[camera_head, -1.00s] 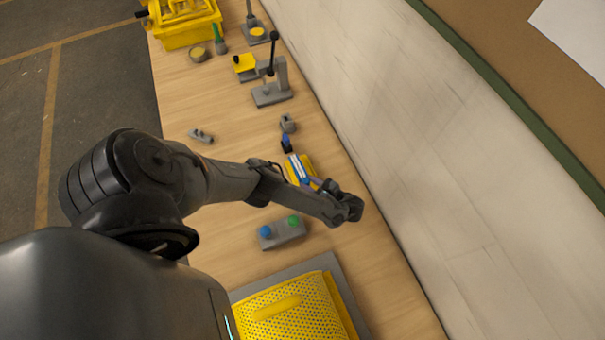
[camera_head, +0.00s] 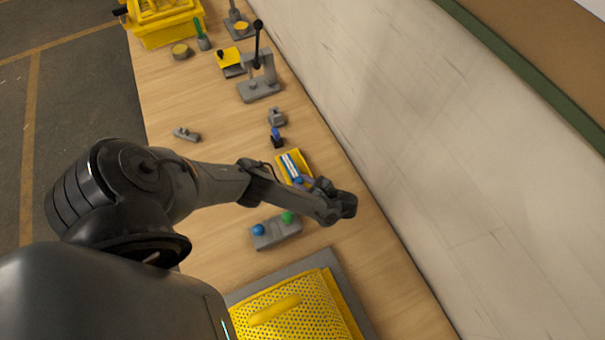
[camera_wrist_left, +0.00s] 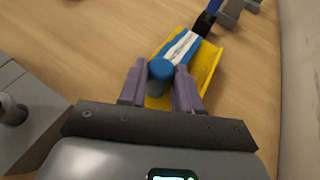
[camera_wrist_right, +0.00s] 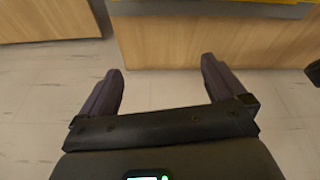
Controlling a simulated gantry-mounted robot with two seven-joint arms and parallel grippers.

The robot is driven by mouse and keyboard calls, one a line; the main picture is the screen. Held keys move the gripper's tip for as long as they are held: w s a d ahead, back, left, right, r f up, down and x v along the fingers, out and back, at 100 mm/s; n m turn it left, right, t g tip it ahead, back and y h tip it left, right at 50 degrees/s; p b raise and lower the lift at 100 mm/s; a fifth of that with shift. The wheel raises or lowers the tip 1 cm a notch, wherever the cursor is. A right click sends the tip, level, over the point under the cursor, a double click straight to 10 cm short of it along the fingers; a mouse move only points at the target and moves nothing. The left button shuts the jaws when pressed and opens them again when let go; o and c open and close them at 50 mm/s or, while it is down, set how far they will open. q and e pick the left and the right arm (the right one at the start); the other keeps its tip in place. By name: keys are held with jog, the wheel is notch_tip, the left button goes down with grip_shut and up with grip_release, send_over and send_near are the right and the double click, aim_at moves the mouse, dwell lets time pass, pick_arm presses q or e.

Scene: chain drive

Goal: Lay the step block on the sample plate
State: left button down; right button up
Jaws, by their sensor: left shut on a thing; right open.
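My left gripper (camera_head: 317,186) is over the near end of a small yellow tray (camera_head: 302,158). In the left wrist view its fingers (camera_wrist_left: 160,88) are closed on a blue-ended cylinder (camera_wrist_left: 161,70), part of a blue-and-white piece that lies along the yellow tray (camera_wrist_left: 208,65). A small grey block (camera_head: 277,117) stands farther back, beyond a small dark blue piece (camera_head: 277,138); I cannot tell if it is the step block. I cannot tell which thing is the sample plate. My right gripper (camera_wrist_right: 163,95) is open and empty, above pale floor beside a wooden bench side.
A grey box with blue and green knobs (camera_head: 277,232) sits near the left arm. A perforated yellow cover (camera_head: 300,312) lies in front. A grey lever stand (camera_head: 259,88) and yellow bin (camera_head: 166,25) are at the back. A wall borders the right.

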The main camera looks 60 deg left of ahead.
pick_arm(q)
jog(key=c, duration=0.8)
grip_release()
jog(key=p+v, duration=0.2)
jog(key=v, duration=1)
jog(key=shift+w+p, duration=0.1)
jog(key=shift+p, duration=0.2)
jog(key=shift+d+f, duration=0.1)
